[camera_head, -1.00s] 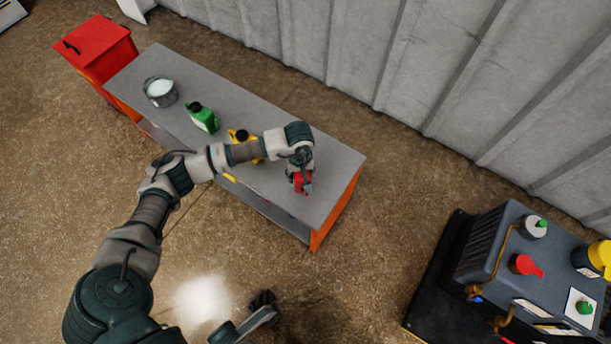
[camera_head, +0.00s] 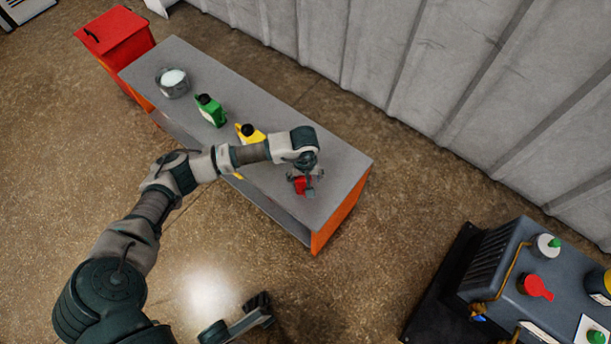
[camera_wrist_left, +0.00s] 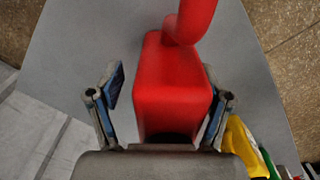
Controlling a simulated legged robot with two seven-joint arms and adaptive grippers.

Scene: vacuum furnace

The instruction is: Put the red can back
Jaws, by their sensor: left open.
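The red can (camera_head: 301,186) is at the right end of the grey-topped bench (camera_head: 345,168). In the left wrist view the red can (camera_wrist_left: 172,90) fills the middle, with its spout or handle at the top. My left gripper (camera_head: 305,180) is over the bench at the can. In the left wrist view its fingers (camera_wrist_left: 165,98) are open, one on each side of the can. The left finger stands clear of the can; the right one is close to it, and I cannot tell whether it touches. Part of my right gripper (camera_head: 240,320) shows low in the head view, away from the bench.
A yellow can (camera_head: 250,133), a green can (camera_head: 210,111) and a metal pot (camera_head: 172,83) stand along the bench to the left. A red cabinet (camera_head: 115,38) is at its far left end. A machine (camera_head: 530,285) stands at lower right. A corrugated wall runs behind.

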